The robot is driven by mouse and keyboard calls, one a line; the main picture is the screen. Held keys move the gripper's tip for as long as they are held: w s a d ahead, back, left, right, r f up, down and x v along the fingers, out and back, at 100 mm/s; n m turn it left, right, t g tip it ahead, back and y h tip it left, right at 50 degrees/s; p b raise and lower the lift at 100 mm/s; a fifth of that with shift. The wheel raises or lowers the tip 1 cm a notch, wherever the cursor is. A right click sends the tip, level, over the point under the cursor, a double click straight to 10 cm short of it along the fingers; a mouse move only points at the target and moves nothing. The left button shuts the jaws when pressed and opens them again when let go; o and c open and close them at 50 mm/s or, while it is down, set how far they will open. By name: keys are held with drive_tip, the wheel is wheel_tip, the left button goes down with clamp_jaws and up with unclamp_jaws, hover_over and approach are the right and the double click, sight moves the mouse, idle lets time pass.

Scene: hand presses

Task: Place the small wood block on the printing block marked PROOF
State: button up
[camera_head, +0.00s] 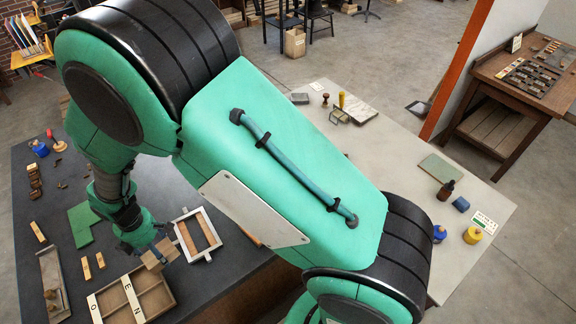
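My gripper (158,252) hangs over the dark table at the lower left, just above the wooden tray. Brown wood-coloured pieces (168,248) show at its fingertips, with a dark part of the gripper between them. They look like a small wood block, but whether the fingers are shut on it I cannot tell. Small pale wood blocks (86,268) and (100,260) lie left of the gripper, and another (38,232) lies at the far left. No marking PROOF is legible in this view, so I cannot tell which piece bears it.
The divided wooden tray (168,302) carries pale strips with letters. A white-edged frame (209,217) lies right of the gripper. A green mat (80,229) and a long shallow tray (43,262) lie left. Bottles stand on the pale table (385,150). My arm hides the middle.

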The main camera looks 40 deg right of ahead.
drive_tip(key=shift+r, duration=0.15)
wheel_tip(320, 180, up, 26)
drive_tip(key=w+d+m+b, duration=0.2)
drive_tip(key=w+d+m, duration=0.1)
drive_tip(key=d, duration=1)
drive_tip(key=w+d+m+b, duration=0.1)
drive_tip(key=w+d+m, duration=0.25)
drive_tip(key=d, duration=0.95)
drive_tip(key=w+d+m+b, duration=0.2)
drive_tip(key=d+m, duration=0.2)
drive_tip(key=d, duration=0.8)
drive_tip(key=s+d+m+b, duration=0.1)
drive_tip(key=s+d+m, duration=0.3)
drive_tip(key=d, duration=0.8)
drive_tip(key=s+d+m+b, duration=0.2)
drive_tip(key=s+d, duration=0.4)
drive_tip(key=d, duration=0.5)
drive_tip(key=s+d+m+b, duration=0.1)
drive_tip(key=s+d+m, duration=0.3)
drive_tip(key=d, duration=0.8)
wheel_tip(320, 180, down, 34)
drive_tip(key=s, duration=0.1)
drive_tip(key=shift+s+a+r+n, duration=0.15)
drive_tip(key=shift+s+n, duration=0.15)
drive_tip(key=shift+n, duration=0.05)
drive_tip(key=shift+w, duration=0.1)
